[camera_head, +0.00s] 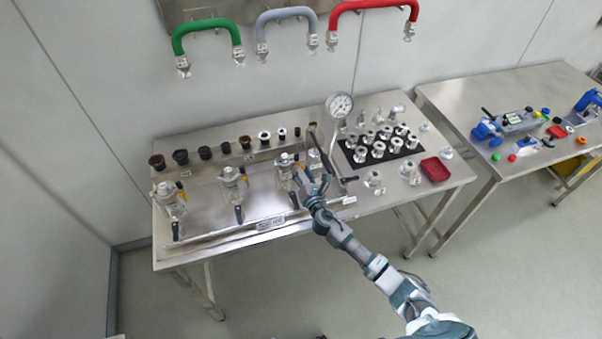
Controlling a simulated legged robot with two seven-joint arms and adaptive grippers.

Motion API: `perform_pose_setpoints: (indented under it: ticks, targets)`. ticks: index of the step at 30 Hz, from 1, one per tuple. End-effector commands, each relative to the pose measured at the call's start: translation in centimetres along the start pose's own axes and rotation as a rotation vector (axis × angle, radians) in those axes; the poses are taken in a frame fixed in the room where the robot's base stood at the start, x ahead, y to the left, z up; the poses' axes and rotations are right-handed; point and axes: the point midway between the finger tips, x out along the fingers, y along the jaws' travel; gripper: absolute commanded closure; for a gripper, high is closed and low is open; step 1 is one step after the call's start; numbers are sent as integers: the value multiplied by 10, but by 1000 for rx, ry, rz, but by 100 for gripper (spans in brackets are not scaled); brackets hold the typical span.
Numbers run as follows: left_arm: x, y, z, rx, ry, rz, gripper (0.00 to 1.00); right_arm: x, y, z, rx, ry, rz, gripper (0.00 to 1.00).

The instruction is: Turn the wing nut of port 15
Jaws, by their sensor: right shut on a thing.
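Several metal port fittings with clamps stand in a row on the left half of the steel table: one at the left (169,197), one in the middle (232,181) and one at the right (286,166). Port numbers are too small to read, so I cannot tell which is port 15. My right gripper (308,181) is at the right-hand fitting, its arm coming in from the lower right. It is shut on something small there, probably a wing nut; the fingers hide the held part. My left gripper is not in view.
To the right are a pressure gauge (339,105), a black mat (351,155) with several metal flanges and a red tray (435,169). A second table (468,92) holds blue tools.

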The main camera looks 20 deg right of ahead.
Motion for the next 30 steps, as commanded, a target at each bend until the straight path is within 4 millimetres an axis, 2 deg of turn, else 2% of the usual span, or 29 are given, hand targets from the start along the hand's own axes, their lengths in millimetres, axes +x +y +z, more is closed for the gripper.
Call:
perform_pose_setpoints:
  ticks: [18,30]
  targets:
    - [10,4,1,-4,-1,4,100,0,1,-2,554,3,1,91]
    - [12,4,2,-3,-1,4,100,-1,1,-3,742,6,0,91]
